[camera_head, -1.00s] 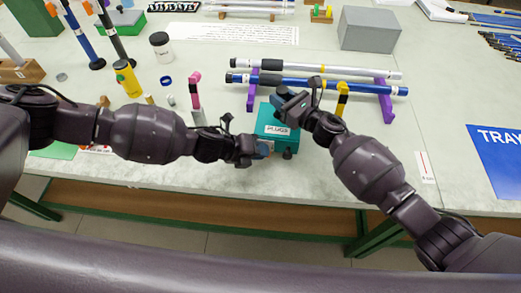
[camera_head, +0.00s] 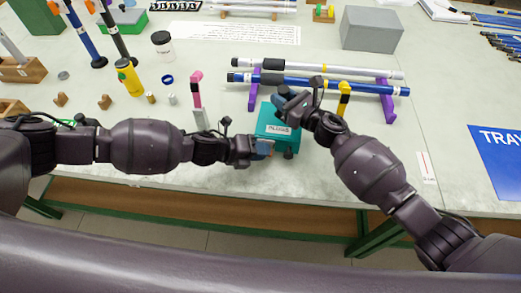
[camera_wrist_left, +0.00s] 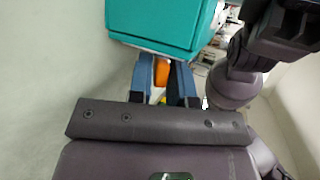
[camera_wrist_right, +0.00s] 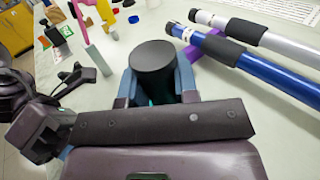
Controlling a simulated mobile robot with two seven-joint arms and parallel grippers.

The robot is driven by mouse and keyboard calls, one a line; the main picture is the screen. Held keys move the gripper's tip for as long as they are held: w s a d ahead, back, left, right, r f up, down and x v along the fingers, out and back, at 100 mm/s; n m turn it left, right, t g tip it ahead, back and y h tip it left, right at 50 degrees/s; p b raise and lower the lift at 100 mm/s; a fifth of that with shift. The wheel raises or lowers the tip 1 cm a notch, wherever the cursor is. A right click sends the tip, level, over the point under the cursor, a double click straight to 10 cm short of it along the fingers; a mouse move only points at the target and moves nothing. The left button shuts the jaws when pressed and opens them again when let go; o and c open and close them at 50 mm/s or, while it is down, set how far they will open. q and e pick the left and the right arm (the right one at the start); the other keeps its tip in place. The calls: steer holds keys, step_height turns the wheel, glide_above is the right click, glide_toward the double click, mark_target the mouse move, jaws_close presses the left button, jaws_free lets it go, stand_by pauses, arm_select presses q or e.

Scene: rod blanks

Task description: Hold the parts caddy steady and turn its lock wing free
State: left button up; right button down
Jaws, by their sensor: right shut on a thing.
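The parts caddy is a teal box (camera_head: 278,121) with a "PLUGS" label, near the table's front edge. Its teal side (camera_wrist_left: 165,22) fills the top of the left wrist view. My right gripper (camera_head: 281,97) is above the caddy, shut on a black round knob (camera_wrist_right: 153,58). My left gripper (camera_head: 268,148) is at the caddy's front, low down. In the left wrist view its blue fingers (camera_wrist_left: 165,82) stand apart, with an orange piece (camera_wrist_left: 162,71), seemingly the lock wing, showing between them. I cannot tell whether the fingers touch it.
Blue and white rods (camera_head: 330,84) lie on a purple rack (camera_head: 386,100) behind the caddy. A pink-topped post (camera_head: 197,90) stands to its left, a yellow bottle (camera_head: 128,78) farther left. A grey box (camera_head: 371,29) is at the back. The table right of the caddy is fairly clear.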

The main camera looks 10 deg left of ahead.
arm_select(q)
steer(key=shift+o, duration=1.4)
steer(key=v, duration=1.2)
